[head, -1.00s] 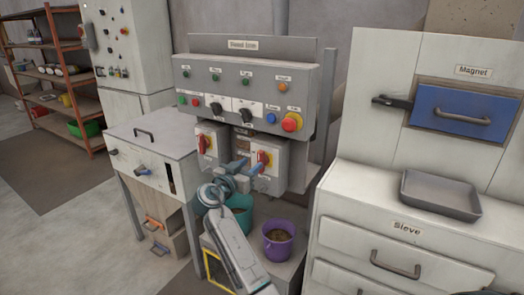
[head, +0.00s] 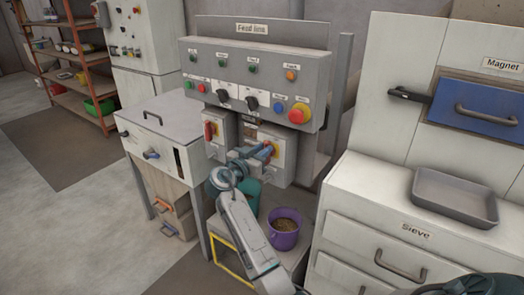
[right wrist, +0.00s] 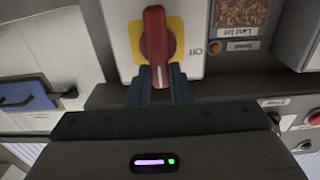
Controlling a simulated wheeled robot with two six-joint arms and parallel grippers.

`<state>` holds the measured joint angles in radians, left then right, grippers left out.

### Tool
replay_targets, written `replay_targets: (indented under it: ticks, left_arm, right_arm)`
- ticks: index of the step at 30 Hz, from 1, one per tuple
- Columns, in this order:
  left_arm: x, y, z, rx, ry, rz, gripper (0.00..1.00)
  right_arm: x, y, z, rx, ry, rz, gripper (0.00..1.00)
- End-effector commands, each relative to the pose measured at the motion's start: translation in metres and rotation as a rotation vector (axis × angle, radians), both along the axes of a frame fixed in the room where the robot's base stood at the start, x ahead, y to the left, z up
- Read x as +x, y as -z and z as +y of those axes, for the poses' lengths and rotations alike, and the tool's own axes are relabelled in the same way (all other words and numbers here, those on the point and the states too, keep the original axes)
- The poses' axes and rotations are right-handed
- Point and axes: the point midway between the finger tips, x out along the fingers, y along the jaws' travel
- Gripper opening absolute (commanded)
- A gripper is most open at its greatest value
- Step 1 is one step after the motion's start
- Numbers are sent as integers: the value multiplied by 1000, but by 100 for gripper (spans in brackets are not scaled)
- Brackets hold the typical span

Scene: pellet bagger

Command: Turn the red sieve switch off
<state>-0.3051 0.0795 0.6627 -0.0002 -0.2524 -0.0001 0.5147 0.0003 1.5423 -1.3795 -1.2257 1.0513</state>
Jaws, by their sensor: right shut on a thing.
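A red rotary switch handle (right wrist: 156,48) on a yellow plate (right wrist: 171,27) fills the top middle of the right wrist view, with an OFF mark beside it. In that view the handle stands upright, its lower end between my fingers. My right gripper (right wrist: 160,88) is shut on it. In the head view my right gripper (head: 262,154) largely covers this switch, on the right-hand grey box (head: 284,168) under the panel. A second red switch (head: 210,131) sits on the left-hand box. I cannot read which switch is the sieve's. My left gripper is not in view.
The Feed line panel (head: 255,75) with buttons and knobs overhangs the switch boxes. A purple bucket (head: 284,240) and a teal bucket (head: 246,196) stand below. A cabinet marked Sieve (head: 385,215), with a grey tray (head: 455,197) on top, stands to the right.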

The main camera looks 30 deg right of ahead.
Motion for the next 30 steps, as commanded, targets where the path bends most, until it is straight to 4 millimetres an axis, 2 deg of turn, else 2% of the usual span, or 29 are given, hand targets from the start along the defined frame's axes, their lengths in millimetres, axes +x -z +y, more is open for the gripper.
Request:
replay_targets:
  ticks: [7, 14, 30]
  left_arm:
    - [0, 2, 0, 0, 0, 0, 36]
    - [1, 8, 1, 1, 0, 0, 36]
    - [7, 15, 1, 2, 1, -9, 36]
  right_arm:
    - [0, 1, 0, -8, 0, 19, 0]
    - [3, 2, 1, -48, 0, 115, 0]
    - [12, 4, 5, -235, 0, 566, 0]
